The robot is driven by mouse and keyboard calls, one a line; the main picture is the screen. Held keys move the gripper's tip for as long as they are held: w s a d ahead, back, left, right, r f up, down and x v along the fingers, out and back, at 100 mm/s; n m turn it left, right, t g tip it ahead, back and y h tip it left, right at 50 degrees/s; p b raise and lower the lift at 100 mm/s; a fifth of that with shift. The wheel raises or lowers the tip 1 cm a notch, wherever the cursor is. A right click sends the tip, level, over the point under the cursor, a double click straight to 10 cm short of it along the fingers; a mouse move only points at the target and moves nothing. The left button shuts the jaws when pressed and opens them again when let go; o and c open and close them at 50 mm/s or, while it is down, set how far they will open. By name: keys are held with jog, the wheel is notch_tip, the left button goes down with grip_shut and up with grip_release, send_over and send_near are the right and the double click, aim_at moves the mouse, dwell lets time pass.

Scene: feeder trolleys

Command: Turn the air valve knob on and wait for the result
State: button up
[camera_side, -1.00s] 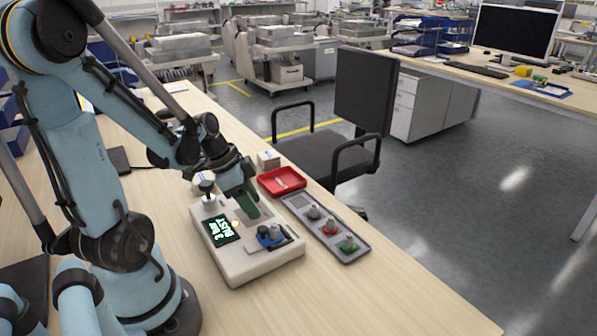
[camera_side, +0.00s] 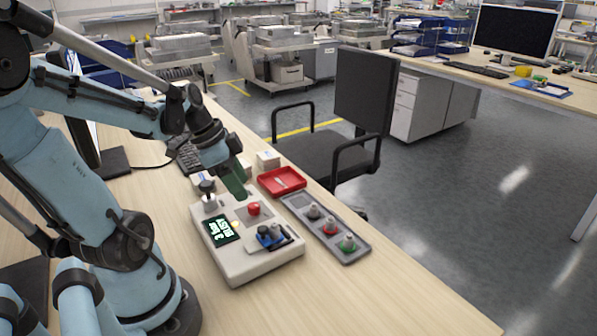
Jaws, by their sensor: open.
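A white control box (camera_side: 262,268) stands on the wooden bench in the side view. On its top are a lit screen (camera_side: 222,229) with text too small to read, a red knob or button (camera_side: 254,208), a small yellowish spot, and a blue fitting (camera_side: 268,240) with grey parts. A black-topped post (camera_side: 208,191) stands at its back left corner. I cannot tell for certain which part is the air valve knob. My gripper (camera_side: 238,188) has green fingers, is open and looks empty, and hangs above the box's back edge, apart from the red knob.
A grey tray (camera_side: 298,203) with grey, red and green knobs lies right of the box. A red tray (camera_side: 270,190) and small white boxes (camera_side: 268,160) sit behind. A keyboard (camera_side: 190,158) is farther back. The bench in front is clear; a chair stands beyond its edge.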

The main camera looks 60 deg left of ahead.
jog(key=v, duration=0.6)
jog(key=shift+r, duration=0.1)
dwell(2.4)
